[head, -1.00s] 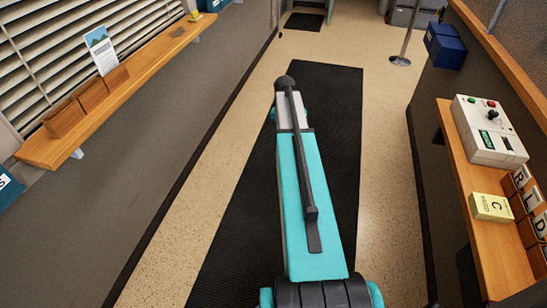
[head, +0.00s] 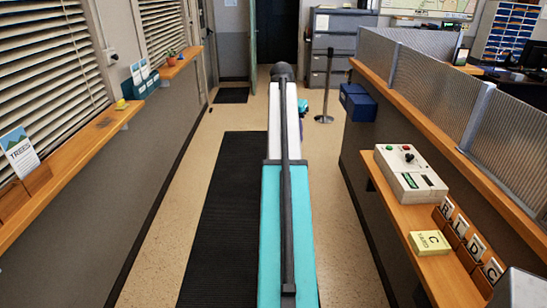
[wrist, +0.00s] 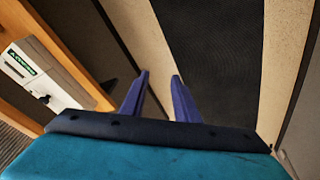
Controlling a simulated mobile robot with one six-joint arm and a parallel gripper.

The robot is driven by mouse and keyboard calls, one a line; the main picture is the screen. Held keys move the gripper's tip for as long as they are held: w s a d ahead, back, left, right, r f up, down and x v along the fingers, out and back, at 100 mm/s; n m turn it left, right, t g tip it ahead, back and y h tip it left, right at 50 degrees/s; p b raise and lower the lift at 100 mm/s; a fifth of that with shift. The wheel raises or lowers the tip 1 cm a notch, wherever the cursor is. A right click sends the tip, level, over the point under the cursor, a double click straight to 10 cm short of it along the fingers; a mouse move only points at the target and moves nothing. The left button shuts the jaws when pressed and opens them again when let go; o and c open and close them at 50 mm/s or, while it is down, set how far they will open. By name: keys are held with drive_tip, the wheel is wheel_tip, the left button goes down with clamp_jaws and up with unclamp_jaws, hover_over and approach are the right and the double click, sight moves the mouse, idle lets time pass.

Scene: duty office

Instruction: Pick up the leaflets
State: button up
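A leaflet marked TREES (head: 20,152) stands upright in a wooden holder (head: 28,187) on the left wall shelf, at the left edge of the head view. More leaflets (head: 140,70) stand farther along that shelf, at a blue box (head: 140,87). I cannot tell how many sheets each group has. My gripper (wrist: 160,75) shows in the wrist view with its two blue-purple fingers apart and nothing between them. It is above the floor, away from the leaflets. My arm hides most of it in the head view.
The left shelf (head: 70,148) also holds a small yellow thing and a plant. On the right, a counter shelf (head: 390,200) bears a control box (head: 408,172), yellow cards (head: 430,242) and letter cards. A blue box (head: 358,102) juts out beyond. The black floor mat (head: 225,200) between is clear.

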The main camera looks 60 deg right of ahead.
drive_tip(key=s+d+r+m, duration=0.2)
drive_tip(key=s+d+r, duration=0.1)
drive_tip(key=s+r, duration=0.4)
drive_tip(key=s+d+r+m+h, duration=0.1)
drive_tip(key=s+d+r, duration=0.3)
drive_tip(key=r, duration=0.9)
drive_tip(key=s+m, duration=0.1)
drive_tip(key=s, duration=0.2)
drive_tip(key=shift+s+d+r+p, duration=0.15)
drive_tip(key=shift+d+p, duration=0.05)
drive_tip(key=shift+p, duration=0.1)
